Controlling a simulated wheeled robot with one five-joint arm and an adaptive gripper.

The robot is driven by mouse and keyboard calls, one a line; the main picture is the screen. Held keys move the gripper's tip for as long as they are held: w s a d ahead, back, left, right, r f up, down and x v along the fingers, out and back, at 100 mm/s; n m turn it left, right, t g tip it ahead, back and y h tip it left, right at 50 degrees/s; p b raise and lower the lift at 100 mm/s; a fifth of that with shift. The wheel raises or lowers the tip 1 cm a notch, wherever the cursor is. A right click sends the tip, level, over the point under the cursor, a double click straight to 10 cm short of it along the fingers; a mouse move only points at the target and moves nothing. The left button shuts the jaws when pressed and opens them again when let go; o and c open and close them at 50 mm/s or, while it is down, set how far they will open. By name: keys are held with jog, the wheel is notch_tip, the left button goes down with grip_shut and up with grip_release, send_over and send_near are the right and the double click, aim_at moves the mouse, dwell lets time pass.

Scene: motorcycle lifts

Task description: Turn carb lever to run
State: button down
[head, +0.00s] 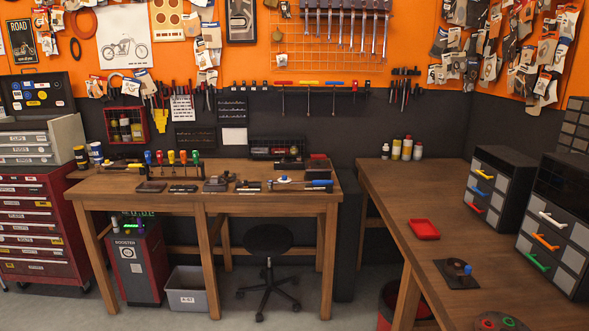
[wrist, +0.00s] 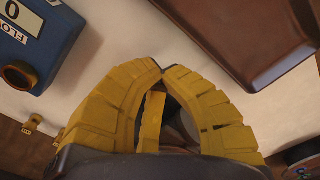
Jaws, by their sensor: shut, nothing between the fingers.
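My gripper (wrist: 161,70) shows in the wrist view. Its two yellow ribbed fingers are closed to a point at the tips, with nothing between them. It is not visible in the head view. I cannot make out a carb lever for certain in either view. In the wrist view, a blue block (wrist: 35,45) with a white label reading "FLOW" and "0" is at the upper left, apart from the fingers. It has a round brass-coloured port on its lower edge. A small brass fitting (wrist: 32,124) lies below it.
A brown panel or tray (wrist: 235,35) fills the wrist view's upper right. In the head view, a wooden bench (head: 190,194) holds screwdrivers and small parts. The right bench (head: 385,192) has a red tray (head: 423,229) and drawer cabinets (head: 497,190).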

jog(key=shift+w+d+f, duration=0.1)
jog(key=shift+w+d, duration=0.05)
dwell(0.8)
jog(key=shift+s+d, duration=0.4)
jog(key=shift+d, duration=0.2)
jog(key=shift+s+a, duration=0.2)
jog(key=shift+s, duration=0.15)
dwell(0.4)
jog(key=shift+d+r+p, duration=0.15)
jog(key=shift+r+p, duration=1.95)
jog(key=shift+r, duration=1)
